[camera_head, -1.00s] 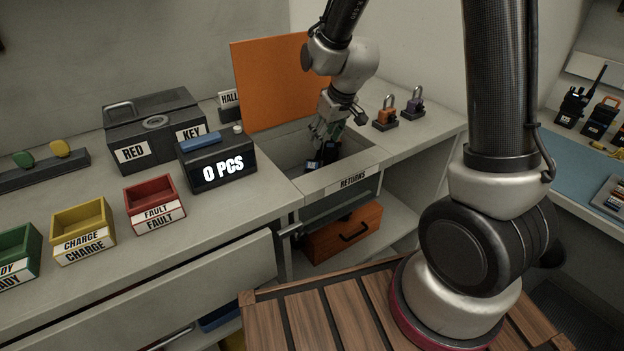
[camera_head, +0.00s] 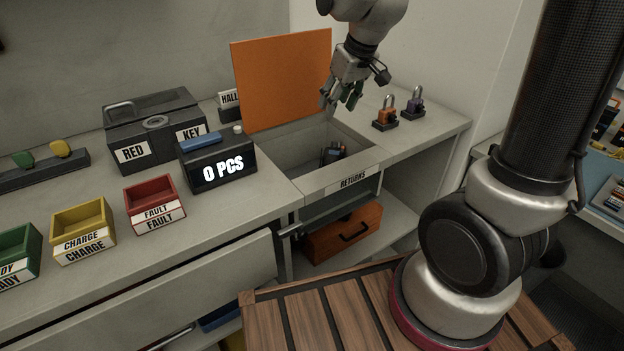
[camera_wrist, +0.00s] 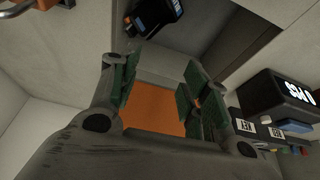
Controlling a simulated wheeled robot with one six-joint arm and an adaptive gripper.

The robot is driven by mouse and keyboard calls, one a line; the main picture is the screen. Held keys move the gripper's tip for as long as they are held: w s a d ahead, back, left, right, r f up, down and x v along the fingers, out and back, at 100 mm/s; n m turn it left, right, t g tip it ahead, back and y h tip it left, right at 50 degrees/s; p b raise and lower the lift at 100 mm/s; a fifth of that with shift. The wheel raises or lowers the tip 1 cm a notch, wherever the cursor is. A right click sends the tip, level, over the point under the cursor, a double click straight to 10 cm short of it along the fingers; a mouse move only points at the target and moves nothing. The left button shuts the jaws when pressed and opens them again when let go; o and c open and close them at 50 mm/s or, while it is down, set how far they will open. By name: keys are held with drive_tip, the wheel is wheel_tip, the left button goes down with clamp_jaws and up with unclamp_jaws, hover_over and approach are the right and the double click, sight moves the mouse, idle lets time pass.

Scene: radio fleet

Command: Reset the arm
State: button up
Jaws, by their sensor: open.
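My gripper (camera_head: 342,97) is open and empty in the head view, above the returns bin (camera_head: 348,181) set into the counter. Its two fingers also show apart in the wrist view (camera_wrist: 160,92), with nothing between them. A dark device with a blue part (camera_head: 333,152) lies in the returns bin, below and apart from my gripper. The device also shows in the wrist view (camera_wrist: 155,14) near the top edge.
An orange panel (camera_head: 280,80) stands upright behind the bin. A counter box reading 0 PCS (camera_head: 218,168), a black key box (camera_head: 150,125) and red, yellow and green trays are left.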

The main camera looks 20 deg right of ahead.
drive_tip(key=s+d+r+m, duration=0.1)
drive_tip(key=s+d+r, duration=0.1)
drive_tip(key=s, duration=0.5)
drive_tip(key=s+d+r+m+h, duration=0.1)
drive_tip(key=s+d+r, duration=0.2)
drive_tip(key=s+d, duration=0.2)
drive_tip(key=s+d+r+m, duration=0.2)
drive_tip(key=s+d, duration=0.2)
drive_tip(key=s, duration=0.6)
drive_tip(key=shift+s+d+r+h, duration=0.15)
drive_tip(key=shift+s+r+h, duration=0.15)
drive_tip(key=shift+s+r, duration=0.1)
